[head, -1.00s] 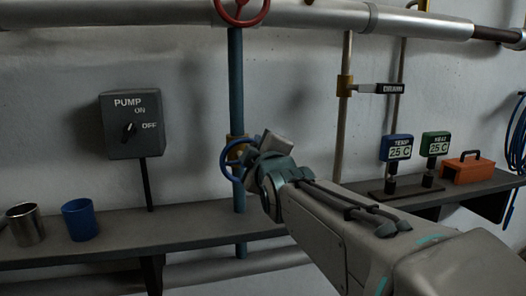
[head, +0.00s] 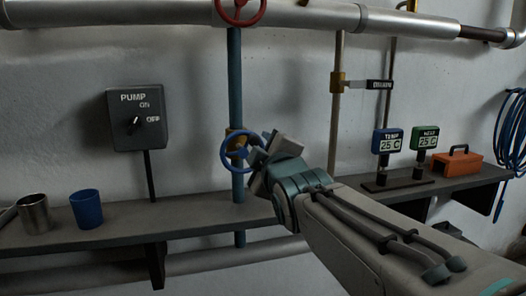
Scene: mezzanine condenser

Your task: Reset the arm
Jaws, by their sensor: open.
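My gripper (head: 262,160) is at the end of my arm, in the middle of the head view, just to the right of the blue valve wheel (head: 228,163) on the vertical blue pipe (head: 236,90). It overlaps the wheel's right side in the picture, and I cannot tell whether it touches the wheel. Nothing is seen in its jaws, though the fingers are partly hidden by the wrist. My arm stretches from the lower right towards the wall.
A shelf (head: 110,234) runs along the wall with a metal cup (head: 34,213), a blue cup (head: 86,209), two gauges (head: 387,143) (head: 423,138) and an orange toolbox (head: 458,161). A pump switch box (head: 139,118), a red wheel (head: 240,8) and a drain lever (head: 378,85) are above.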

